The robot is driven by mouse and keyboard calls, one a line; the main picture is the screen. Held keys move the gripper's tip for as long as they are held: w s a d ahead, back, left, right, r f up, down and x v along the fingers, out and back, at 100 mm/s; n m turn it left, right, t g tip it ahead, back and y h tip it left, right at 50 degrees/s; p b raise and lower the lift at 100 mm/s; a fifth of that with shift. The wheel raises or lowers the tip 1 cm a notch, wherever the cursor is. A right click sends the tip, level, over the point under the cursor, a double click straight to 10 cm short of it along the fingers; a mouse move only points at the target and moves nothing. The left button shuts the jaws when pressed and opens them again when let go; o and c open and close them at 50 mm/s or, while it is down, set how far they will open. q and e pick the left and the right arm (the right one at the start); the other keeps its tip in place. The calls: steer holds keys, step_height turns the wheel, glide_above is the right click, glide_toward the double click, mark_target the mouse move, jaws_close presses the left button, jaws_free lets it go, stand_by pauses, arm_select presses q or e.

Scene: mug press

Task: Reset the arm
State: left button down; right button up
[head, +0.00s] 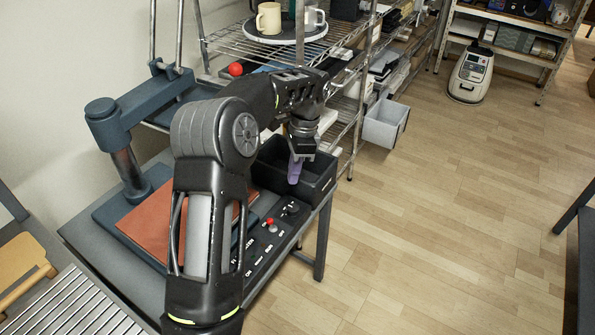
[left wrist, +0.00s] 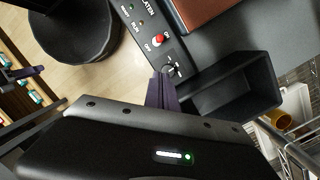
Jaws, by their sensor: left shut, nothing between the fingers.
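My left arm reaches in over the blue-grey press (head: 103,110), and my left gripper (head: 295,172) points down above the black open bin (head: 318,180) beside the control panel. Its purple fingers are together with nothing between them; they also show in the left wrist view (left wrist: 162,92). In that view they are near the control panel's black dial (left wrist: 170,70) and red button (left wrist: 157,40), with the black bin (left wrist: 245,85) to their right. Whether the fingertips are inside the bin's rim is hard to tell.
A brown-red mat (head: 148,222) lies on the press bed. A wire rack (head: 235,42) behind holds a cream mug (head: 269,18) on a round tray. A red ball (head: 236,69) shows behind my arm. The wooden floor to the right is open.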

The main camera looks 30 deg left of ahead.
arm_select(q)
steer(key=w+d+f+n+t+h, duration=0.1)
steer(key=w+d+f+n+t, duration=0.3)
steer(key=w+d+f, duration=0.25)
steer(key=s+d+f+n+t+h, duration=0.1)
steer(key=s+d+f+n+h, duration=0.15)
steer(key=d+f, duration=0.7)
steer(key=s+d+f+n, duration=0.3)
steer(key=s+d+f, duration=0.5)
steer(key=s, duration=0.1)
steer(key=s+d+f+g, duration=0.1)
steer(key=s+d, duration=0.3)
steer(key=s, duration=0.6)
steer(key=s+d+f+n+g+h, duration=0.1)
steer(key=s+d+f, duration=0.2)
steer(key=s, duration=0.7)
steer(key=shift+s+d+f, duration=0.2)
steer(key=shift+d+f, duration=0.1)
steer(key=shift+d, duration=0.1)
